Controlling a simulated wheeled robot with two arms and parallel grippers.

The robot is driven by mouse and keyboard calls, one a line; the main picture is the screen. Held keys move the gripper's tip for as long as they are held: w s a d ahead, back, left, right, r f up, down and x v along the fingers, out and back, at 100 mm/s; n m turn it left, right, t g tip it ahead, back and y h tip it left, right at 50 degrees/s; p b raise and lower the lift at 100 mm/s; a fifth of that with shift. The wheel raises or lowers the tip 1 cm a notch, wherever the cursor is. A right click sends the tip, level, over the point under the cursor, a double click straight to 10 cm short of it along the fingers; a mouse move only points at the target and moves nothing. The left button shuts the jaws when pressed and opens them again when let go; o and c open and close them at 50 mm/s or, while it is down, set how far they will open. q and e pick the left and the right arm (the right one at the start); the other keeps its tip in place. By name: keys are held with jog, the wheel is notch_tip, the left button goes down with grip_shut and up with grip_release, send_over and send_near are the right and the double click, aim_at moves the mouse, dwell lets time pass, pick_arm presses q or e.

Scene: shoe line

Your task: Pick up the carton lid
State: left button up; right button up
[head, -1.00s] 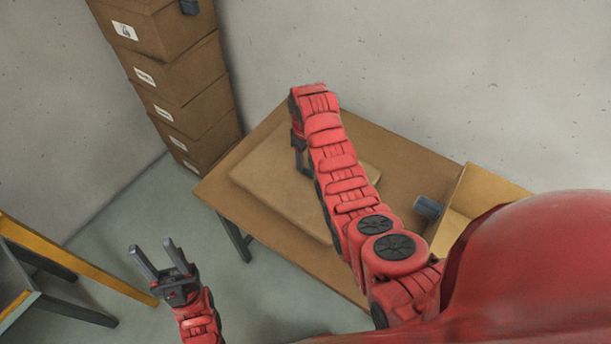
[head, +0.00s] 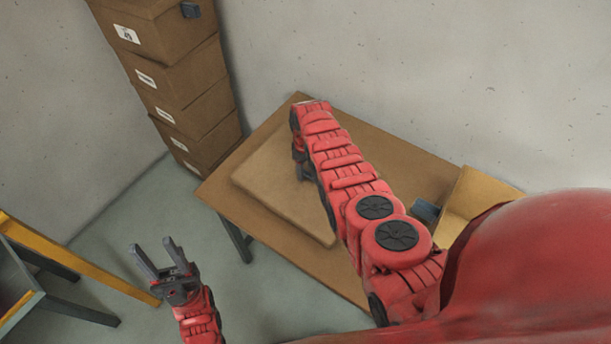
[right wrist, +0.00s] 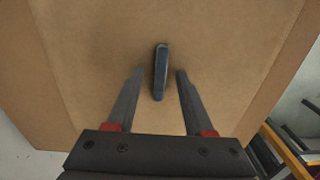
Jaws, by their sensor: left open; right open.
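The carton lid (head: 262,188) is a flat brown panel lying on the brown table. In the right wrist view the lid (right wrist: 95,60) fills most of the picture, with a dark blue-grey upright handle (right wrist: 160,72) on it. My right gripper (head: 300,172) is low over the lid, partly hidden by its own arm. In the right wrist view its open fingers (right wrist: 158,75) stand on either side of the handle, with a gap on each side. My left gripper (head: 158,258) is open and empty, away from the table at the lower left.
The table (head: 385,150) stands against the wall. An open carton (head: 478,200) with a dark blue-grey piece (head: 427,211) beside it is at its right end. A stack of brown cartons (head: 180,85) stands behind left. A yellow-edged stand (head: 80,262) is at far left.

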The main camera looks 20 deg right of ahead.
jog(key=shift+c, duration=0.3)
grip_shut()
jog(key=shift+r, duration=0.2)
dwell(0.4)
